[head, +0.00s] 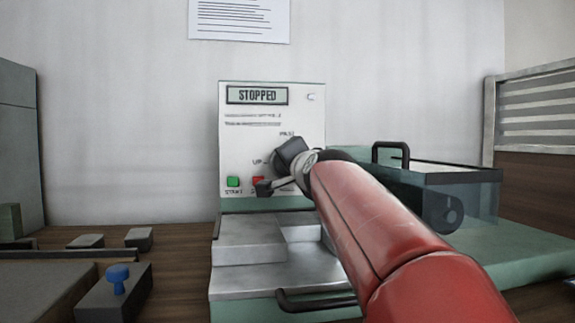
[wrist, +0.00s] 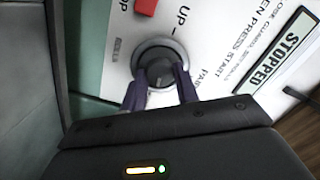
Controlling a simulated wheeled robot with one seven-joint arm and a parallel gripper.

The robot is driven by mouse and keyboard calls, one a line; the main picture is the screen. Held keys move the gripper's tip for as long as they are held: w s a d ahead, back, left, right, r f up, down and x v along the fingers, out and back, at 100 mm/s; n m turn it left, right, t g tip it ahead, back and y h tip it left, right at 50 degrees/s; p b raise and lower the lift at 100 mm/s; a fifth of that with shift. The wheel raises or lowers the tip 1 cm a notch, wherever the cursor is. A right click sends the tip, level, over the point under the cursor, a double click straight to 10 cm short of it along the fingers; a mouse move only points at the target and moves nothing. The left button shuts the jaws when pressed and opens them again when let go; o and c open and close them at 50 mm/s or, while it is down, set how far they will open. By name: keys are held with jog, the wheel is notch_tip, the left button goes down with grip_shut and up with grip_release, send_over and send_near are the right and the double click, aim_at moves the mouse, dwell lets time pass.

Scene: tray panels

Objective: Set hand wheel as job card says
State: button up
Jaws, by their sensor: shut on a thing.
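The hand wheel appears in the wrist view as a dark round knob (wrist: 159,56) with a grey rim, on the white control panel (head: 240,150). The printed word "UP" is beside it. My gripper (wrist: 160,82) has its two dark purple fingers on either side of the knob and is shut on it. In the head view my gripper (head: 277,172) is at the panel's lower right and hides the knob. The panel's display (head: 257,95) reads "STOPPED". A printed sheet (head: 240,18) hangs on the wall above; its text is too small to read.
A green button (head: 233,181) and a partly hidden red button (head: 258,181) sit low on the panel. A clear guard box with a black handle (head: 391,146) stands at right. A metal stepped block (head: 250,240) lies in front. A block with a blue knob (head: 118,276) is at left.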

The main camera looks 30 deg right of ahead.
jog(key=shift+f+m, duration=0.1)
jog(key=shift+m, duration=0.5)
jog(key=o, duration=1)
jog(key=v, duration=0.6)
jog(key=shift+s, duration=0.4)
jog(key=shift+s+a, duration=0.2)
jog(key=shift+s, duration=0.3)
